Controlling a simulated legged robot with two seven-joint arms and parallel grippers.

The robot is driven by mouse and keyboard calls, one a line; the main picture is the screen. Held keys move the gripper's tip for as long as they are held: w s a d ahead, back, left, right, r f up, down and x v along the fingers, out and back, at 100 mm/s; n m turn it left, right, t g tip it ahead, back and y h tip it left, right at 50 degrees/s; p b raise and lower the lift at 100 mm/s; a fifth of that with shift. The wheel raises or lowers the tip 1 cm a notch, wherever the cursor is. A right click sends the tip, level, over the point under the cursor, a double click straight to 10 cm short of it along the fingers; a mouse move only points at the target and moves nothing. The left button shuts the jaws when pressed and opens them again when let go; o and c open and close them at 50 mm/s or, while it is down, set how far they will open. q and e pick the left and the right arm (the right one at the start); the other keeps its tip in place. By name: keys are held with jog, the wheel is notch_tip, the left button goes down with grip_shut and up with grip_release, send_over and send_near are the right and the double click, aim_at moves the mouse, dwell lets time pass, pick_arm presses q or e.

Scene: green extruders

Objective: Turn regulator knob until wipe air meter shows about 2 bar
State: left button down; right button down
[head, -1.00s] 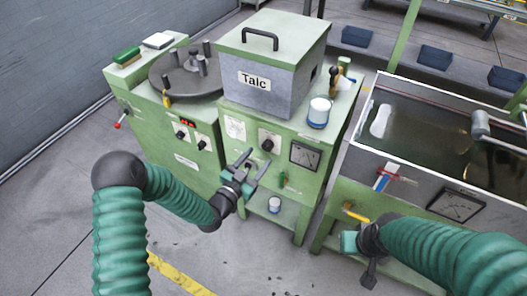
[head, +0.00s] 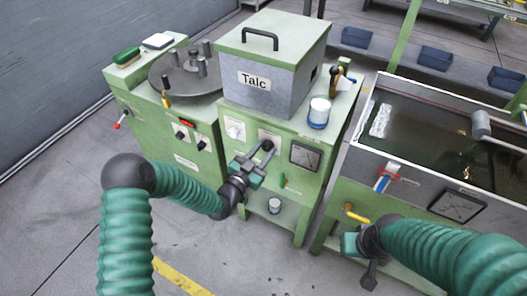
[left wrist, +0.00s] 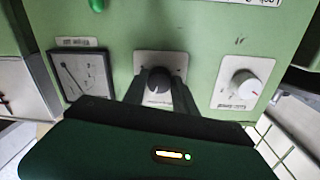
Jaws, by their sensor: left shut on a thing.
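The black regulator knob (head: 267,145) sits on a pale plate on the front of the green machine; it also shows in the left wrist view (left wrist: 158,80). My left gripper (head: 257,153) is at the panel, its two fingers on either side of the knob, shut on it. A square dark meter (head: 305,156) is right of the knob in the head view. The same meter shows left of it in the left wrist view (left wrist: 82,74); its needle is visible but its scale and label are too small to read. My right gripper (head: 358,245) hangs low before the tank, its jaws unclear.
A white knob (left wrist: 245,84) is on the other side of the black knob. A grey Talc box (head: 262,85) and a white-blue cup (head: 319,112) stand on top. A water tank (head: 400,150) with a second meter (head: 457,206) is at right.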

pick_arm(q)
jog(key=shift+f+n, duration=0.1)
jog(key=shift+n, duration=0.8)
jog(key=shift+n+b, duration=0.3)
jog(key=shift+n, duration=0.8)
jog(key=c, duration=1)
grip_release()
jog(key=p+v, duration=0.1)
jog(key=v, duration=1.6)
jog(key=shift+f, duration=0.15)
jog(key=shift+w, duration=0.1)
